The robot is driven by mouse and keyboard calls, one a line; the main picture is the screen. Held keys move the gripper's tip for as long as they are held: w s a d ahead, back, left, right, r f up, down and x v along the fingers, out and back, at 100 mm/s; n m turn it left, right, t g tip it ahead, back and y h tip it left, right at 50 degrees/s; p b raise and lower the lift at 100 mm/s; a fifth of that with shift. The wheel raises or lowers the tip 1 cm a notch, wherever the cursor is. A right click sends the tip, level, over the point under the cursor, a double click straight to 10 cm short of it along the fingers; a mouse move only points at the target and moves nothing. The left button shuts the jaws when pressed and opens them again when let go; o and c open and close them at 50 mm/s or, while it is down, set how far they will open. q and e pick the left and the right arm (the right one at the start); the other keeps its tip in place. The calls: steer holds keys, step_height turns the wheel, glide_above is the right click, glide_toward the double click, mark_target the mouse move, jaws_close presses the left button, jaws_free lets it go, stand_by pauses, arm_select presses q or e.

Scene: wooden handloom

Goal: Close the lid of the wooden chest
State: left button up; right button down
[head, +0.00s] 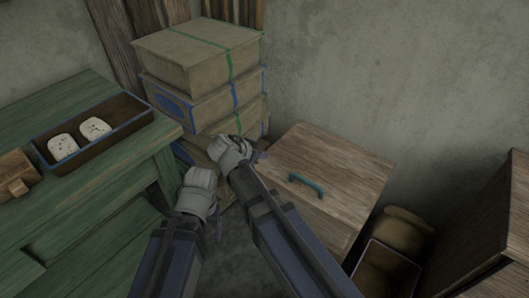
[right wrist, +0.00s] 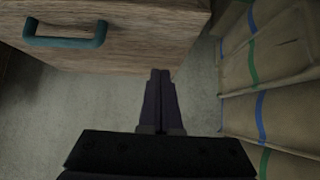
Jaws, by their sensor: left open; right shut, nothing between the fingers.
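The wooden chest (head: 335,165) stands on the floor right of the stacked boxes. Its brown lid carries a teal handle (head: 307,186) and appears to lie flat, with no gap visible at its edges. In the right wrist view the handle (right wrist: 65,34) is at upper left and the lid's wood (right wrist: 140,40) ends near my fingertips. My right gripper (head: 262,155) is beside the chest's left edge, shut and empty; its fingers also show in the right wrist view (right wrist: 160,74). My left gripper (head: 218,229) is open, lower left of the chest, its fingers mostly hidden behind the wrist.
Stacked boxes (head: 197,57) with green and blue bands stand behind my grippers. A green table (head: 90,200) at left bears a dark tray (head: 120,124) with two pale pieces. An open box (head: 385,270) and a wooden cabinet (head: 490,225) stand at right. Bare floor lies below the grippers.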

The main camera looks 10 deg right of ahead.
arm_select(q)
steer(key=shift+f+b, duration=1.6)
steer(key=shift+f, duration=0.6)
arm_select(e)
steer(key=shift+s+a+f, duration=0.1)
steer(key=shift+a+f, duration=0.05)
steer(key=shift+f, duration=0.55)
steer(key=shift+s+a+f, duration=0.15)
steer(key=shift+f, duration=0.6)
steer(key=shift+s+a+f, duration=0.1)
steer(key=shift+a+f, duration=0.05)
steer(key=shift+f, duration=0.55)
